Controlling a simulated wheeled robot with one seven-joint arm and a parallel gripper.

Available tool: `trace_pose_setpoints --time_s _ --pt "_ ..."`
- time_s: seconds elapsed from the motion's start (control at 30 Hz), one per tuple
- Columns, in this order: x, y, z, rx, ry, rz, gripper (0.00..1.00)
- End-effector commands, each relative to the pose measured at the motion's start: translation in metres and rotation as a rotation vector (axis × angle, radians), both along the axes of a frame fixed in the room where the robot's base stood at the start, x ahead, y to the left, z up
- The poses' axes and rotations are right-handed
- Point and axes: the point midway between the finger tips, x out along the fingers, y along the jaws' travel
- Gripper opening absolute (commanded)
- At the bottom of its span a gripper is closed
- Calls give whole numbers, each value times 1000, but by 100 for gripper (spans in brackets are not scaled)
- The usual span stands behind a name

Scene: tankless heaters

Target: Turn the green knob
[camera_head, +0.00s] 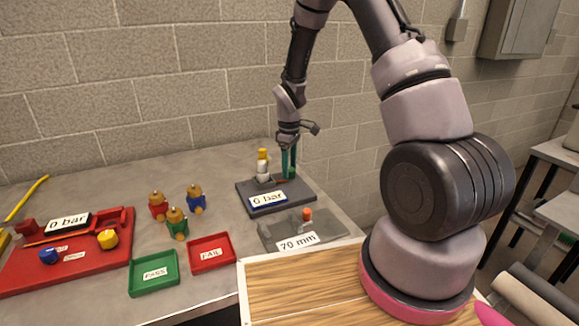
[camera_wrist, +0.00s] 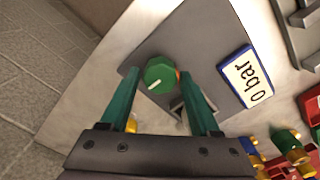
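The green knob (camera_wrist: 160,75) shows in the wrist view as a faceted green top with a white mark, on a dark grey base plate (camera_wrist: 207,40). My gripper (camera_wrist: 159,88) has two green fingers, spread apart, one on each side of the knob in that view. A gap shows between each finger and the knob. In the head view my gripper (camera_head: 289,160) points down over the right part of the grey plate (camera_head: 250,204), and its fingers mostly hide the knob there. Whether the fingertips reach the knob's height is hard to tell.
A white and yellow fitting (camera_head: 262,165) stands just left of my fingers. A "0 bar" display (camera_head: 268,200) sits at the plate's front. A "70 mm" block (camera_head: 298,241), green tray (camera_head: 153,273), red tray (camera_head: 211,253) and several small coloured valves lie nearer. The wall is close behind.

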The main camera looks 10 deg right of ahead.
Motion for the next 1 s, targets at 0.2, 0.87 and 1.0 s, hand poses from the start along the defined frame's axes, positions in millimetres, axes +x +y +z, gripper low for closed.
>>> trace_pose_setpoints --time_s 0.2,0.87,1.0 --pt "0 0 0 0 0 0 0" --pt "0 1 0 1 1 -317 0" --pt "0 1 0 1 0 -450 0"
